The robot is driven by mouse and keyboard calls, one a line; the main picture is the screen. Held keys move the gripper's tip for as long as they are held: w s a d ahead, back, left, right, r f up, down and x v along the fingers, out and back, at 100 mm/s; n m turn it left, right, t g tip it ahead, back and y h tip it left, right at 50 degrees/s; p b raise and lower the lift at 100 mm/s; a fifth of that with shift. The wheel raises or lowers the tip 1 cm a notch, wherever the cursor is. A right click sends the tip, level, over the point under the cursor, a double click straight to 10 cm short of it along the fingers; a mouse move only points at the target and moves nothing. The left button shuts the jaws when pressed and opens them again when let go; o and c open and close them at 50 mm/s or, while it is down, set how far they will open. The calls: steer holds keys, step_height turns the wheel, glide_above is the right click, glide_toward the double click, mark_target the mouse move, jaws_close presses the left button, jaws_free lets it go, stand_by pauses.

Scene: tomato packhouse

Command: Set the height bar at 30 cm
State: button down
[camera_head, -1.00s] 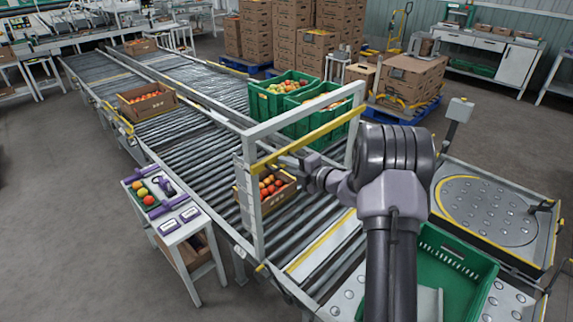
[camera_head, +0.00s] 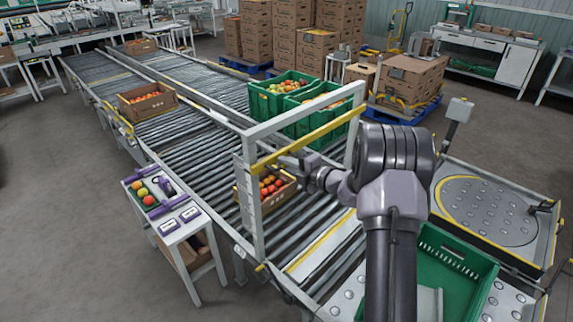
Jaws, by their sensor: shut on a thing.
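The yellow height bar (camera_head: 330,126) spans a white gate frame (camera_head: 254,205) over the roller conveyor. It sits in the upper part of the frame, a little below the top beam, and looks roughly level. A scale with marks runs down the left post (camera_head: 243,185), too small to read. My gripper (camera_head: 294,158) is at the bar from the near side, left of its middle, and is shut on it.
A carton of tomatoes (camera_head: 270,192) stands on the rollers under the bar. Green crates of tomatoes (camera_head: 281,93) stand behind the gate. A small table (camera_head: 185,232) with tools is at the left. An empty green crate (camera_head: 455,262) is at the right.

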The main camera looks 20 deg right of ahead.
step_height(320, 180, down, 20)
steer(key=b, duration=0.7)
steer(key=c, duration=1.5)
jaws_free()
steer(key=p+v, duration=0.5)
steer(key=v, duration=1.2)
steer(key=shift+s, duration=0.2)
